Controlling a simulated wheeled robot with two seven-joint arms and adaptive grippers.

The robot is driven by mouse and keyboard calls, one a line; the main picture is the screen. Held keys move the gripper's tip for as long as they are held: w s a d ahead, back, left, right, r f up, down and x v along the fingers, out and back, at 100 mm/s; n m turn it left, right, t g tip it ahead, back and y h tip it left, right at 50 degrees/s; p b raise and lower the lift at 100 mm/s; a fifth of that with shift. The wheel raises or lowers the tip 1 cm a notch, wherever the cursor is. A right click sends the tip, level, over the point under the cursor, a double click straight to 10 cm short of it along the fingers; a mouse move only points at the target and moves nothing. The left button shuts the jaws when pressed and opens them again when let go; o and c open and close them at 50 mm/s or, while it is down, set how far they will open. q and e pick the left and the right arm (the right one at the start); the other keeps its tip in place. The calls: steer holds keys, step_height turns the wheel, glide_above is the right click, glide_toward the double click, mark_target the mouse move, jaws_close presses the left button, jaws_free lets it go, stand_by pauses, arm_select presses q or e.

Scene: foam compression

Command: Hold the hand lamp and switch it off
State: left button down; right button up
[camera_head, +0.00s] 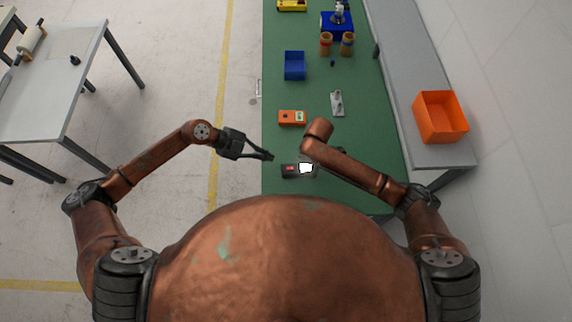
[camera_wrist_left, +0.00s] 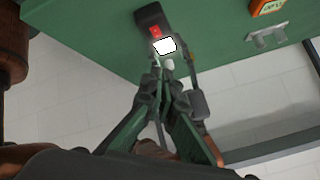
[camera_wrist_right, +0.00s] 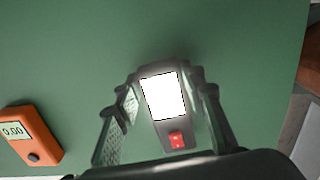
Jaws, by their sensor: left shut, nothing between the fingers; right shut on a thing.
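The hand lamp (camera_head: 284,171) is a dark block on the green bench top, with a bright white lit face and a red switch (camera_wrist_right: 177,140). My right gripper (camera_wrist_right: 163,92) is shut on the lamp, one finger on each side of the lit face. In the head view my right arm hides most of that gripper. My left gripper (camera_head: 271,157) is shut and empty, just left of the lamp. In the left wrist view its fingertips (camera_wrist_left: 164,72) are close to the lit end; whether they touch it I cannot tell.
An orange meter (camera_head: 292,117) and a grey metal bracket (camera_head: 337,103) lie farther up the bench. A blue bin (camera_head: 295,65) stands beyond them. An orange crate (camera_head: 440,118) is on the grey surface at right. The bench between lamp and meter is mostly clear.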

arm_select(q)
steer(key=n, duration=0.2)
steer(key=a+n, duration=0.1)
steer(key=n, duration=0.5)
steer(key=shift+s+a+r+t+h, duration=0.15)
steer(key=shift+a+r+t+h, duration=0.15)
steer(key=shift+r+t, duration=0.1)
glide_above(293, 168)
steer(key=a, duration=0.3)
step_height(293, 168, down, 7)
steer(key=shift+d+r, duration=0.1)
steer(key=shift+r, duration=0.1)
step_height(293, 168, down, 2)
steer(key=shift+f, duration=0.8)
steer(key=shift+d+f, duration=0.1)
steer(key=shift+d+f, duration=0.1)
steer(key=shift+f, duration=0.2)
steer(key=shift+d, duration=0.1)
arm_select(e)
steer(key=shift+a, duration=0.1)
